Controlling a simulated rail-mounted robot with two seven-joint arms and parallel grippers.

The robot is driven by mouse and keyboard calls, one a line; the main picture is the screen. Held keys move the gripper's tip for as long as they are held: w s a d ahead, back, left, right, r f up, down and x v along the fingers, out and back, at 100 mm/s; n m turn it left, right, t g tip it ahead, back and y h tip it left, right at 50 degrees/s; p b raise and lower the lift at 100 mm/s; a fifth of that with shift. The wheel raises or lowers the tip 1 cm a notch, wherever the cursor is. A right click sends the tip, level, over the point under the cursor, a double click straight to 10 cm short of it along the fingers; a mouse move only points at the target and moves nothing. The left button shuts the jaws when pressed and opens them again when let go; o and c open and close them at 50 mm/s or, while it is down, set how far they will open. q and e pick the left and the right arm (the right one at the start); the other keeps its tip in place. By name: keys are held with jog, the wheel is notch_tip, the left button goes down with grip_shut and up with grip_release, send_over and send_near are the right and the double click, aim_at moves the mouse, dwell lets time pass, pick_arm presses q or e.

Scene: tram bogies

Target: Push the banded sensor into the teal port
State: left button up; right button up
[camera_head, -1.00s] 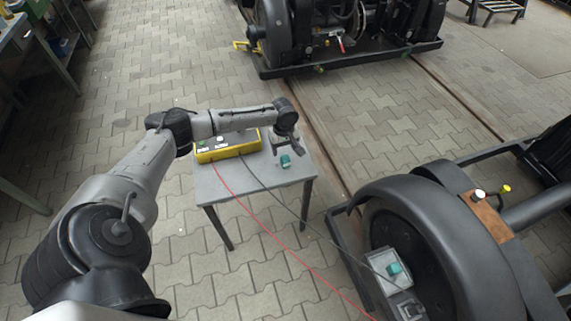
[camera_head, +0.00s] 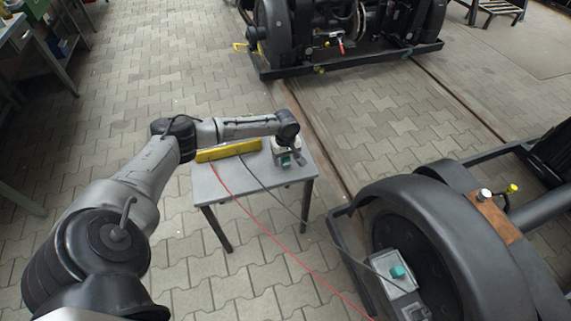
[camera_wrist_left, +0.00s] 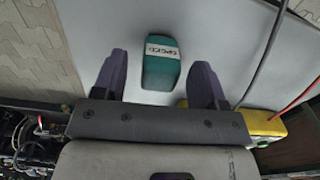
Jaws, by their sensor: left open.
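A teal block with a white printed band, which I take as the banded sensor (camera_wrist_left: 161,70), lies on the grey small table; it also shows in the head view (camera_head: 285,160), partly hidden by my gripper. My left gripper (camera_wrist_left: 162,60) is open, with one dark finger on each side of the block and gaps on both sides in the wrist view. Whether the fingers are at its height is hard to tell. A teal piece (camera_head: 397,271) sits on a light grey box (camera_head: 391,291) on the near bogie wheel at lower right; it may be the teal port. My right gripper is not in view.
A yellow case (camera_head: 228,151) stands on the small table (camera_head: 240,190) beside my gripper. A red cable (camera_head: 262,235) and a black cable (camera_head: 285,211) run from it toward the near wheel (camera_head: 440,220). Another bogie (camera_head: 345,40) stands at the back. Paved floor is open between.

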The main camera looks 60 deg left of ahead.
aim_at(288, 157)
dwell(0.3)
pick_arm(q)
jog(key=shift+f, duration=0.1)
jog(key=c, duration=1)
jog(key=shift+o, duration=0.2)
jog(key=shift+r+p, duration=0.55)
jog(key=shift+r, duration=0.15)
jog(key=r, duration=0.1)
jog(key=r+p, duration=0.2)
jog(key=shift+w+d+r, duration=0.2)
jog(key=shift+d+r, duration=0.1)
jog(key=shift+d, duration=0.05)
jog(key=w+d+r+p, duration=0.4)
jog(key=w+d+r, duration=0.2)
jog(key=d, duration=0.3)
